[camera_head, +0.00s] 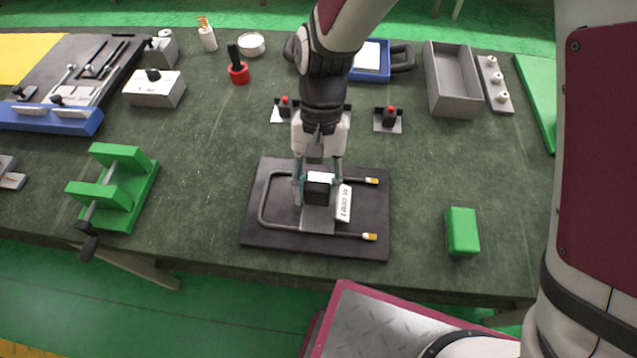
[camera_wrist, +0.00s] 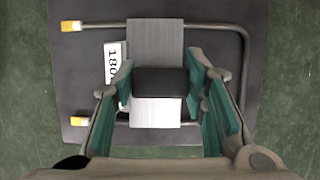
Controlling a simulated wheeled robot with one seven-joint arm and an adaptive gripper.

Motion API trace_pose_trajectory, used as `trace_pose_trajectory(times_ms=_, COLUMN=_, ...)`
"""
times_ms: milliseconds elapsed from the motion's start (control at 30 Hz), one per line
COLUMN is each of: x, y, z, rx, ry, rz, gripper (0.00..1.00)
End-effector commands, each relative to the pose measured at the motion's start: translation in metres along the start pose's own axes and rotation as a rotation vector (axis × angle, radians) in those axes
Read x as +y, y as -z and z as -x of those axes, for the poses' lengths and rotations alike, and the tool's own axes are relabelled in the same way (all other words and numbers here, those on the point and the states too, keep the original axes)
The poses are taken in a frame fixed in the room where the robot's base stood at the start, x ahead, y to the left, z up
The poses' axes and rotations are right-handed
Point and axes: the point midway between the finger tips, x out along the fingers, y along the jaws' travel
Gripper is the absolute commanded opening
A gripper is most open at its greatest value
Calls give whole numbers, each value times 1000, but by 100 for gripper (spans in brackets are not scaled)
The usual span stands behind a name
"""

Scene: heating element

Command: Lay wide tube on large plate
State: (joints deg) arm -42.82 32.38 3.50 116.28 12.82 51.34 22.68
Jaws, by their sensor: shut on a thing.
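The large plate (camera_head: 372,210) is a flat dark slab near the front edge of the table. A bent U-shaped grey tube (camera_head: 265,203) with yellow tips lies over it, its open end to the right. I cannot tell whether the tube touches the plate. A grey metal strip (camera_head: 318,219) with a black block handle (camera_wrist: 160,82) crosses the tube. My gripper (camera_head: 318,184) is shut on this black handle. The wrist view shows the tube (camera_wrist: 205,25) passing under the strip, with the plate (camera_wrist: 82,75) below. A white printed tag (camera_head: 344,204) sits beside the strip.
A green clamp fixture (camera_head: 120,185) stands left and a green block (camera_head: 462,232) right of the plate. Behind are two small red-topped parts, a red ring with a black handle (camera_head: 239,70) and a grey open box (camera_head: 452,85). The table between plate and green block is clear.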

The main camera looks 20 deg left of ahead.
Motion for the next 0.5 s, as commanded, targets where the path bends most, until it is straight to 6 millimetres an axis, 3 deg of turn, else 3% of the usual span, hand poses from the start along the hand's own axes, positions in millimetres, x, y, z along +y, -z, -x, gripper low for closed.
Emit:
trace_pose_trajectory(times_ms=267, x=0, y=0, z=-1, rx=0, ry=1, rz=0, gripper=0)
trace_pose_trajectory(times_ms=300, x=0, y=0, z=-2, rx=0, ry=0, rz=0, gripper=42)
trace_pose_trajectory(times_ms=400, x=0, y=0, z=-2, rx=1, ry=1, rz=0, gripper=60)
trace_pose_trajectory(times_ms=500, x=0, y=0, z=-2, rx=1, ry=1, rz=0, gripper=60)
